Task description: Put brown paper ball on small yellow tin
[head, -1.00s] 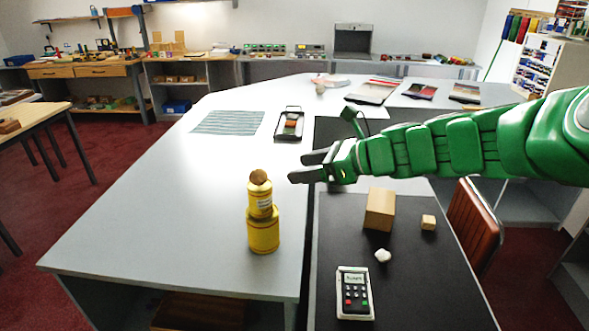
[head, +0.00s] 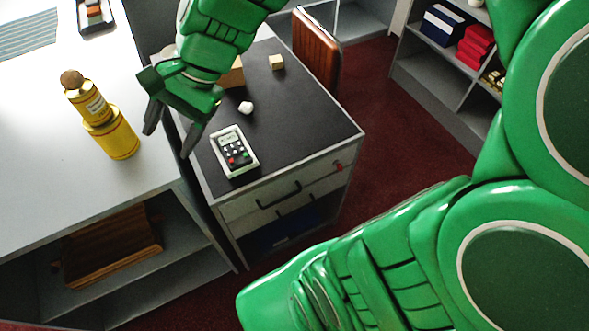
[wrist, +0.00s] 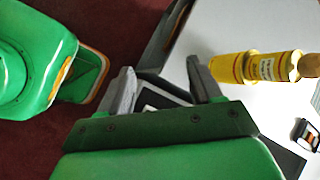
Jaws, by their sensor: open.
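The brown paper ball (head: 72,78) rests on top of the small yellow tin (head: 93,104), which stands on a larger yellow tin (head: 114,138) on the light counter. In the wrist view the ball (wrist: 309,65) shows at the right edge, at the end of the small tin (wrist: 265,66) and the larger tin (wrist: 226,69). My gripper (head: 168,138) is open, with nothing seen between its fingers. It points down near the counter's right edge, to the right of the tins and apart from them. It also shows in the wrist view (wrist: 164,85).
A card terminal (head: 234,151) and a white crumpled ball (head: 246,108) lie on the dark desk top (head: 300,112). The counter left of the tins is clear.

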